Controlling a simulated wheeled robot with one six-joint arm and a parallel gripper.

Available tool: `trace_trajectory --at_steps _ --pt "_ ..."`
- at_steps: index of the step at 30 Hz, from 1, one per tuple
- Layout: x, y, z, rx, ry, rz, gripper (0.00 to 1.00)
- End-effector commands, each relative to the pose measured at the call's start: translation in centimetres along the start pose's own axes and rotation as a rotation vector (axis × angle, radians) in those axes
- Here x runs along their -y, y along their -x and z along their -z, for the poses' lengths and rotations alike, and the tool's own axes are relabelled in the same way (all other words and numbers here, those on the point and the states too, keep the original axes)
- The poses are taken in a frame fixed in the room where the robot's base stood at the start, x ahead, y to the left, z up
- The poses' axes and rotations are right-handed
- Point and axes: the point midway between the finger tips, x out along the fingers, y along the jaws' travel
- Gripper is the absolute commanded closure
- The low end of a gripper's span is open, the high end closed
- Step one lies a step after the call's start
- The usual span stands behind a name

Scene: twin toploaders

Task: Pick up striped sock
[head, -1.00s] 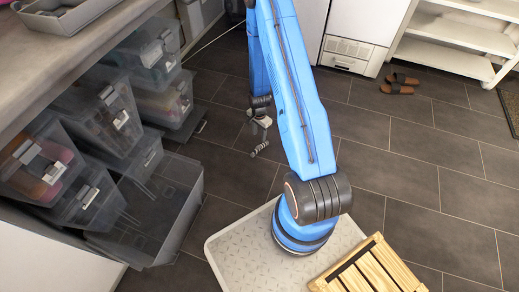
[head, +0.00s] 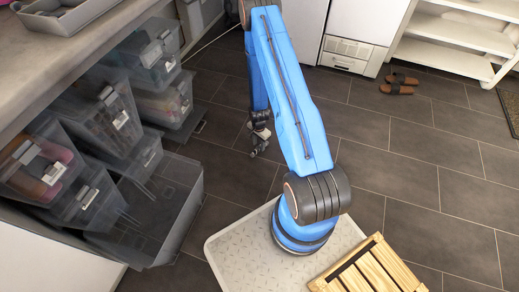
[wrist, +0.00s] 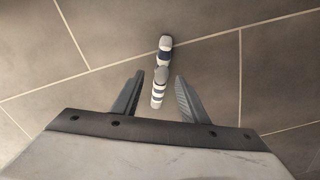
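The striped sock (wrist: 161,72) lies on the dark tiled floor in the wrist view, white or grey with dark bands. It runs lengthwise away from the gripper, and its near end lies between the two fingers in the picture. My gripper (wrist: 160,82) is open, with a finger on each side of the sock and a gap to each. I cannot tell how high the fingers are above the floor. In the head view my gripper (head: 257,150) hangs low over the floor and the sock is hidden behind it.
A wooden crate (head: 375,268) is at the bottom. Brown sandals (head: 397,89) lie near the white shelf (head: 455,35). The middle floor is clear.

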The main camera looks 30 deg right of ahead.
Motion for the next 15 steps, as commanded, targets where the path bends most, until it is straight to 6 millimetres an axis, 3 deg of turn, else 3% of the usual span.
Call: trace_trajectory --at_steps 7,15 --pt "0.2 -3.1 0.1 0.001 0.000 -0.001 0.60" --pt "0.2 -3.6 0.1 0.000 0.000 0.000 0.60"
